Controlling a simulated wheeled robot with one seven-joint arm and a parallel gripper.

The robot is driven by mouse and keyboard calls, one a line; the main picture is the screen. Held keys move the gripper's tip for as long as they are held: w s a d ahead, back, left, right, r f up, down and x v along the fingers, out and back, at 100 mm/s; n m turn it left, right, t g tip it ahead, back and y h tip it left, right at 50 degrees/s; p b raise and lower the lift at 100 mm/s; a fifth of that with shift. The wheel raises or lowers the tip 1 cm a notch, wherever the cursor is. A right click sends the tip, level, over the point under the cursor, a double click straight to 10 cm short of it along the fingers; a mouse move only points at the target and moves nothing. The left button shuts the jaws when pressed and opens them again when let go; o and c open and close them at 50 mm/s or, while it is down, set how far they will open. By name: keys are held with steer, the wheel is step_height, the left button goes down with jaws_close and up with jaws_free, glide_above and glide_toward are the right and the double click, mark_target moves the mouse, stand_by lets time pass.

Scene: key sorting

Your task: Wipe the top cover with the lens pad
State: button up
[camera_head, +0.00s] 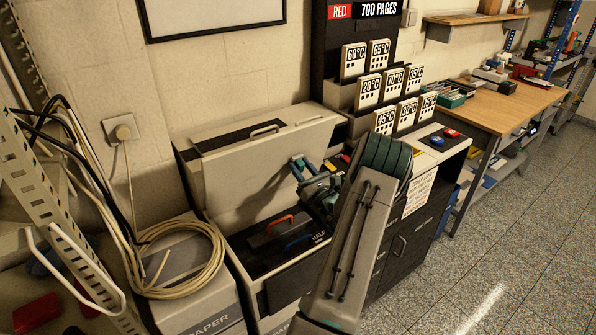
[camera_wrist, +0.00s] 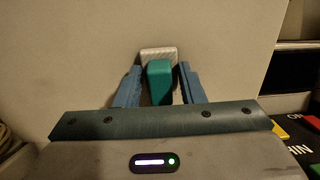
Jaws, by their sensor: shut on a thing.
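The top cover (camera_head: 225,175) is a large pale grey lid, raised and leaning back on the machine. Its plain face also fills most of the wrist view (camera_wrist: 70,60). My gripper (camera_head: 299,166) is in front of the cover's right part, its blue fingers shut on the lens pad. In the wrist view the lens pad (camera_wrist: 159,80) has a teal grip between the fingers and a light grey textured head beyond them, facing the cover. I cannot tell whether the head touches the cover. My arm hides part of the machine.
Below the cover is the machine's dark open bay, with an orange handle (camera_head: 281,222) and a blue handle (camera_head: 299,242). A coil of pale cable (camera_head: 190,262) lies at left. A rack of temperature cards (camera_head: 369,92) stands behind right. The floor at right is clear.

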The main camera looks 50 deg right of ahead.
mark_target(243, 180)
steer(key=shift+w+a, duration=0.6)
steer(key=shift+a, duration=1.8)
steer(key=shift+w+a, duration=0.55)
steer(key=shift+a, duration=1.9)
steer(key=shift+w+a, duration=0.6)
steer(key=shift+a, duration=1.8)
steer(key=shift+w+a+p, duration=0.2)
steer(key=shift+w+a, duration=0.05)
steer(key=shift+a, duration=0.55)
steer(key=shift+w+a+p, duration=0.2)
steer(key=shift+w+a, duration=0.05)
steer(key=shift+a, duration=0.55)
steer(key=shift+s, duration=0.1)
steer(key=shift+b+v, duration=0.5)
steer(key=shift+v, duration=2.4)
steer(key=shift+s, duration=0.1)
